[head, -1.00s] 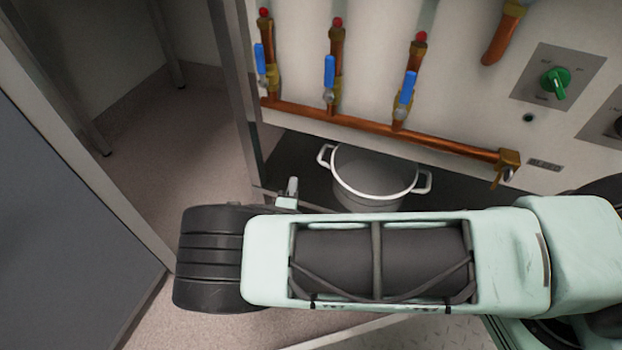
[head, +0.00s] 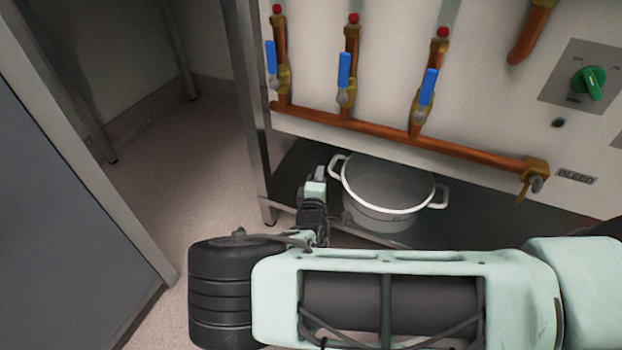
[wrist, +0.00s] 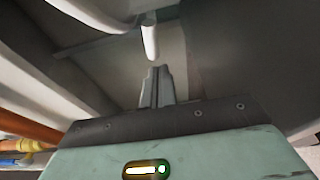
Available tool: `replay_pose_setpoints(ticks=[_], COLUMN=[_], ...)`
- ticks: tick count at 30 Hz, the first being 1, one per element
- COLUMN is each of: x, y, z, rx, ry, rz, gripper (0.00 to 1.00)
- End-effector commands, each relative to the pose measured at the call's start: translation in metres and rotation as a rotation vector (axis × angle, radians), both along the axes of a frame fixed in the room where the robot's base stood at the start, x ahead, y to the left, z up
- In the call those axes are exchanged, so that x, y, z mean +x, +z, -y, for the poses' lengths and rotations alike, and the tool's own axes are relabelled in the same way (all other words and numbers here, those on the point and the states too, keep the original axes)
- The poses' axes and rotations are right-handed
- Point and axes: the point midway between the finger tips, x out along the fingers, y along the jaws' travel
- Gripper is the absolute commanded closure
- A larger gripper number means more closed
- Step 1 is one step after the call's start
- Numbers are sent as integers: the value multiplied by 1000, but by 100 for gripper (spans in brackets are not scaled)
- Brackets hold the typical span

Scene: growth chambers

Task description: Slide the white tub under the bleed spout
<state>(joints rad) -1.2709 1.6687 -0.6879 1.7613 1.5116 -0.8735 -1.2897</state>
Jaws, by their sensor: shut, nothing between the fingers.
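The white tub (head: 385,215) stands upright on a dark low shelf under the pipe panel, its rim and two side handles showing. The brass bleed spout (head: 535,182) sticks out at the right end of the copper pipe, to the right of the tub and higher. My gripper (head: 319,174) is just left of the tub, by its left handle; I cannot tell whether it touches. In the wrist view the fingers (wrist: 157,73) are together and empty, with a pale bar, probably a tub handle (wrist: 149,42), just beyond them.
A horizontal copper pipe (head: 390,137) with several blue-handled valves runs above the tub. A metal post (head: 250,110) stands left of my gripper. The dark shelf (head: 478,212) is bare right of the tub, below the spout. A BLEED label (head: 577,177) is beside the spout.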

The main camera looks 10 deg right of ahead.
Motion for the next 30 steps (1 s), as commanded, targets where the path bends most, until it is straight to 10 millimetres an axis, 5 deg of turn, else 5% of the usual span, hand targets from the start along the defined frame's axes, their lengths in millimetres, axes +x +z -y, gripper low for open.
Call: replay_pose_setpoints(ticks=[16, 30], x=[-11, -101], y=[4, 5], z=[14, 118], rx=[-1, -6], ry=[-4, -6], rz=[1, -4], gripper=[100, 100])
